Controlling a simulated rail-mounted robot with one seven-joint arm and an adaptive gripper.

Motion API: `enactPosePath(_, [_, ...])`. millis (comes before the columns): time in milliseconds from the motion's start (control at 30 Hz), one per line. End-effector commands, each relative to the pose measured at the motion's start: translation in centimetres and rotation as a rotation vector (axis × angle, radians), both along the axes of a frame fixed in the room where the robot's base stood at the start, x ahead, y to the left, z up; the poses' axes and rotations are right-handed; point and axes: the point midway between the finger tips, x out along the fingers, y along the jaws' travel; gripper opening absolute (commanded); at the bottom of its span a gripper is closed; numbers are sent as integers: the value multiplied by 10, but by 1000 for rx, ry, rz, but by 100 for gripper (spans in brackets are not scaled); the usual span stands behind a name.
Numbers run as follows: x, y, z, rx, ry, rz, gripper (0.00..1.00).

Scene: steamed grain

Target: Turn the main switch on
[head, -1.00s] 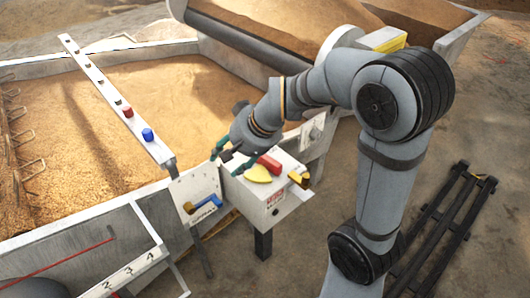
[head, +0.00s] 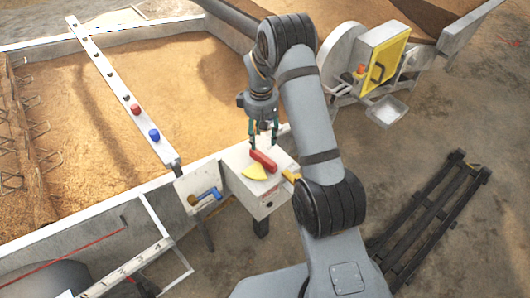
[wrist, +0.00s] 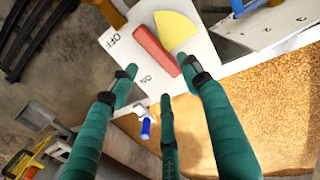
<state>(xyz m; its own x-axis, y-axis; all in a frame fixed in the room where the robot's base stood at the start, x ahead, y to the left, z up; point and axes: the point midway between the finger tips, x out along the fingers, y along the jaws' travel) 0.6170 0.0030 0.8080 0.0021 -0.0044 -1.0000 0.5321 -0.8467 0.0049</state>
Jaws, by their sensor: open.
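The main switch is a red handle (head: 263,161) on top of a white box (head: 243,188), beside a yellow wedge (head: 254,173). In the wrist view the red handle (wrist: 156,50) lies slantwise next to the yellow wedge (wrist: 177,28). The letters OFF and ON are printed on the box's white top (wrist: 122,55). My gripper (head: 264,137) is open, with its green fingers pointing down just above the handle. In the wrist view its fingers (wrist: 160,80) are spread around the handle's near end; I cannot tell whether one touches it.
A blue lever (head: 205,196) sits on a panel left of the box. A rail with a red knob (head: 136,109) and a blue knob (head: 154,135) crosses the grain bed (head: 200,100). A yellow-doored machine (head: 385,62) stands at the back right.

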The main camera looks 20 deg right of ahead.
Motion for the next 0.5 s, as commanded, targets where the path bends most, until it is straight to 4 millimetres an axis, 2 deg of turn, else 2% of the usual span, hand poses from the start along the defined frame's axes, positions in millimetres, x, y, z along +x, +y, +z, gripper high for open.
enactPosePath(300, [-2,-2,-55,0,6,-3,48])
enactPosePath(500, [-1,-2,-85,1,3,-6,48])
